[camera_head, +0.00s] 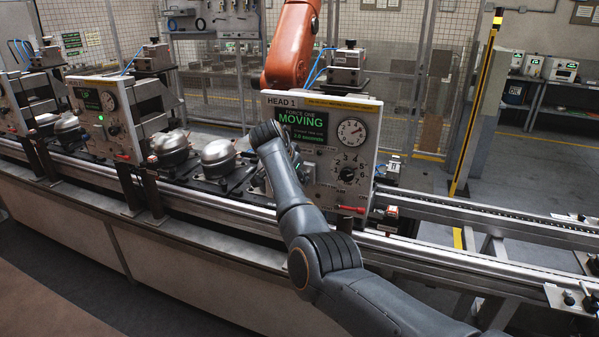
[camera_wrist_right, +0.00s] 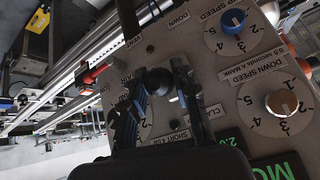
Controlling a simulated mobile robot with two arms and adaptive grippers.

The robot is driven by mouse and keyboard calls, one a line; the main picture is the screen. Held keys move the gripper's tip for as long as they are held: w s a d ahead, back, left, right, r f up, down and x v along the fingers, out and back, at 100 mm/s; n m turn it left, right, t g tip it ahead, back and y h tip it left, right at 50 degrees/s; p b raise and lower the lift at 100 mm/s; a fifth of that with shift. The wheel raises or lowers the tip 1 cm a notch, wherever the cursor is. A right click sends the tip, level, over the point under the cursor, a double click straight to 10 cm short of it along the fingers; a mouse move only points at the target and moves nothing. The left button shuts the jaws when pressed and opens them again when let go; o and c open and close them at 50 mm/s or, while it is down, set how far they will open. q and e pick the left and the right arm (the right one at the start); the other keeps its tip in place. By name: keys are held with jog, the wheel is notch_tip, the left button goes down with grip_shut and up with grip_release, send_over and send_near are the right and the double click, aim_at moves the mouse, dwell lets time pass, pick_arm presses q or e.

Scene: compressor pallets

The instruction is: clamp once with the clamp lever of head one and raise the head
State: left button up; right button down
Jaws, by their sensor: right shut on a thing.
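The head one panel (camera_head: 365,110) faces me, with a dial gauge, a numbered knob and a green display (camera_head: 302,127) reading MOVING. My right arm reaches across its left side and hides part of it; the gripper is largely hidden there. In the right wrist view my right gripper (camera_wrist_right: 160,84) has its two dark fingers shut around the black round-ended clamp lever (camera_wrist_right: 158,78). A partly covered label starting "CLA" is beside it. The lever's shaft is mostly hidden, so I cannot tell its tilt. My left gripper is not in view.
A red-handled lever (camera_head: 350,209) sits at the panel's lower edge. Domed metal compressors (camera_head: 218,157) stand left of the panel. The conveyor rails (camera_head: 480,226) run along the front. An orange robot arm (camera_head: 292,45) is behind the panel.

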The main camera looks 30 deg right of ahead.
jog(key=shift+d+r+y+p, duration=0.1)
jog(key=shift+r+y+p, duration=0.2)
jog(key=shift+r+p, duration=0.2)
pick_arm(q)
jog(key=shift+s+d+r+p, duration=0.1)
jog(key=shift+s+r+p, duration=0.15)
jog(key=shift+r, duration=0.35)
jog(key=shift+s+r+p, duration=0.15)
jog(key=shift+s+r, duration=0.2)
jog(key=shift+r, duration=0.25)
pick_arm(e)
jog(key=shift+w+d+g+y, duration=0.15)
jog(key=shift+g+y, duration=0.15)
jog(key=shift+g, duration=0.2)
jog(key=c, duration=1)
grip_release()
jog(key=shift+f, duration=0.1)
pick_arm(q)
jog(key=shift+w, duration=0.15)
pick_arm(e)
jog(key=v, duration=1.2)
